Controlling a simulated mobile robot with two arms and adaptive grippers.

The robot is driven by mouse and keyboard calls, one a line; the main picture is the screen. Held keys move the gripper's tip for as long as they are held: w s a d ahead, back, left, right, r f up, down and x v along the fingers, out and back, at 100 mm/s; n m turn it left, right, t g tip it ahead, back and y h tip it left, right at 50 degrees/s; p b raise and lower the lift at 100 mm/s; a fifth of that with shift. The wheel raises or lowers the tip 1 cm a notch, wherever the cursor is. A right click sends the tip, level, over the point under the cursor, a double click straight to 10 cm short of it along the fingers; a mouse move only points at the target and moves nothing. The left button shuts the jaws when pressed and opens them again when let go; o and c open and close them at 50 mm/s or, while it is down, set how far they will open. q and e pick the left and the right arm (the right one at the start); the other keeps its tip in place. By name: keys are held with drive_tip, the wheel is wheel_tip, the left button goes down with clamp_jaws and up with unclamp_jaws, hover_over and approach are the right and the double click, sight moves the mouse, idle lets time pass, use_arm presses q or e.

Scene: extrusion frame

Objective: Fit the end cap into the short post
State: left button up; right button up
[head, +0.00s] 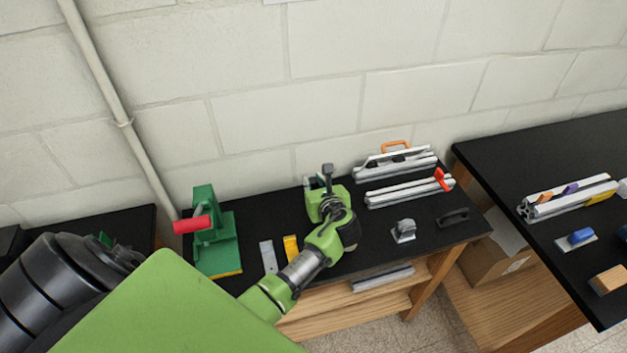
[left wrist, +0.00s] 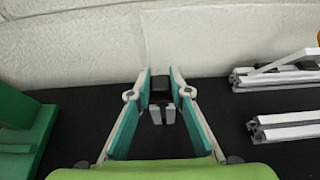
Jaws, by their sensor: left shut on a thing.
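My left gripper (head: 326,182) reaches over the black bench near the wall. In the left wrist view its teal-lined fingers (left wrist: 159,83) are shut on the small dark end cap (left wrist: 159,85). Directly below the cap is a short grey slotted piece (left wrist: 161,116), which looks like the short post, upright. I cannot tell whether the cap touches it or sits in it. In the head view, my gripper and arm hide much of this spot. My right gripper is not in view.
A green press with a red handle (head: 192,224) stands left on the bench. Grey (head: 268,256) and yellow (head: 291,248) pieces lie nearer. Aluminium extrusions (head: 402,192) lie right, with a grey block (head: 404,231) and black handle (head: 453,217) in front. Another black table stands right.

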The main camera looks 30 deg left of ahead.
use_arm(q)
drive_tip(key=shift+f, duration=0.45)
drive_tip(key=shift+f+b, duration=0.4)
drive_tip(key=o, duration=1)
